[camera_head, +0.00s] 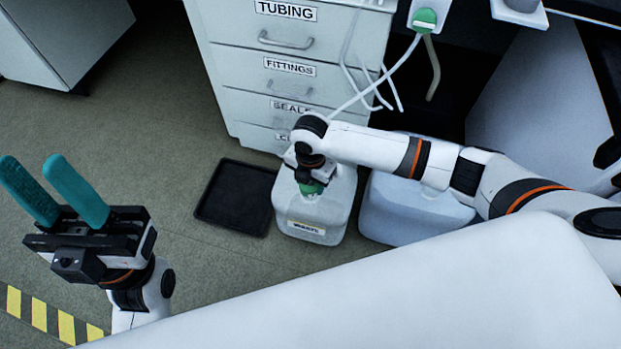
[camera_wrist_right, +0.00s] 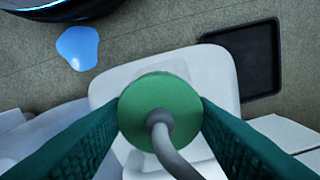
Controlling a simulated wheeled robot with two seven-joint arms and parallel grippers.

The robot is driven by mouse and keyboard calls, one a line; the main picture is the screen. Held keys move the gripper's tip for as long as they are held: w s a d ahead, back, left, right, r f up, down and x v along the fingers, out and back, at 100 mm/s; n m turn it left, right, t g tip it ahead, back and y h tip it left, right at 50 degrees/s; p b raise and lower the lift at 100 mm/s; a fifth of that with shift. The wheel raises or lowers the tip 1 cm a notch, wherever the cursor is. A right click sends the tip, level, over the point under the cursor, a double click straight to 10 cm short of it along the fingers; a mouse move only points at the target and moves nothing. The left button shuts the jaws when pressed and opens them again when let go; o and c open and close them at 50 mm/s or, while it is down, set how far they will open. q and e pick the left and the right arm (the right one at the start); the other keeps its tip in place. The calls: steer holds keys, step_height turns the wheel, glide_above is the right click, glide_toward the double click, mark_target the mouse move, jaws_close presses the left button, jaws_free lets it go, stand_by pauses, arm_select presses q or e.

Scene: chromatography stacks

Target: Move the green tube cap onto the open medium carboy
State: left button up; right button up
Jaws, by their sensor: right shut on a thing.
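The green tube cap (camera_wrist_right: 159,100), a round disc with a grey tube at its centre, sits between the teal fingers of my right gripper (camera_wrist_right: 161,112), which is shut on it. In the head view the cap (camera_head: 312,187) shows low under my right wrist, at the top of a whitish carboy (camera_head: 290,212) with a label on its front. The cap and gripper hide the carboy's mouth, so I cannot tell whether the cap touches the neck. My left gripper (camera_head: 32,163) is open and empty at the far left, away from the carboys, fingers pointing up.
A larger pale carboy (camera_head: 410,215) stands just right, partly behind my right arm. A black tray (camera_head: 235,198) lies on the floor to the left. A labelled drawer cabinet (camera_head: 285,70) stands behind. Another green fitting (camera_head: 425,18) with tubing is above. A white surface fills the front.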

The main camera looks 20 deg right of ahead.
steer(key=shift+f, duration=0.2)
steer(key=shift+f, duration=0.75)
steer(key=shift+f, duration=0.25)
steer(key=shift+f, duration=0.25)
steer(key=o, duration=1.5)
steer(key=shift+c, duration=0.2)
steer(key=shift+r, duration=0.15)
